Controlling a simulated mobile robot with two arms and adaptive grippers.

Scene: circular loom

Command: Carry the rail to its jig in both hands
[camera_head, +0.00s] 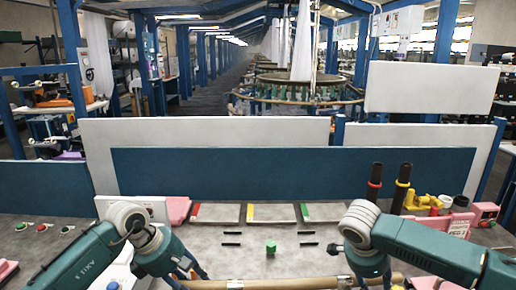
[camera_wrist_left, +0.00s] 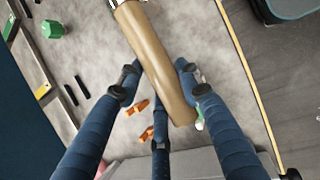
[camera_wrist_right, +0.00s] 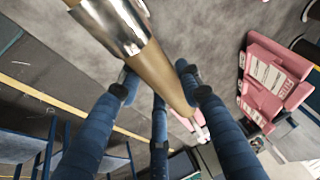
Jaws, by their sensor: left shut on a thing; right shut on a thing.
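The rail (camera_head: 300,283) is a tan round bar with shiny metal bands, lying across the bottom of the head view. My left gripper (camera_head: 190,274) is shut on it near its left end. In the left wrist view the rail (camera_wrist_left: 150,50) runs between the fingers and its end shows past them. My right gripper (camera_head: 371,279) is shut on it toward the right. In the right wrist view the rail (camera_wrist_right: 160,75) passes between the fingers, with a wide metal band (camera_wrist_right: 112,22) nearby. I cannot tell its height above the table. No jig can be told for sure.
A green block (camera_head: 271,247) stands mid-table between short black bars (camera_head: 231,233). Colour-edged plates (camera_head: 270,213) lie behind. Two black-handled tools (camera_head: 402,187) stand at the right near pink bins (camera_head: 460,224). A blue panel (camera_head: 290,172) closes the back.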

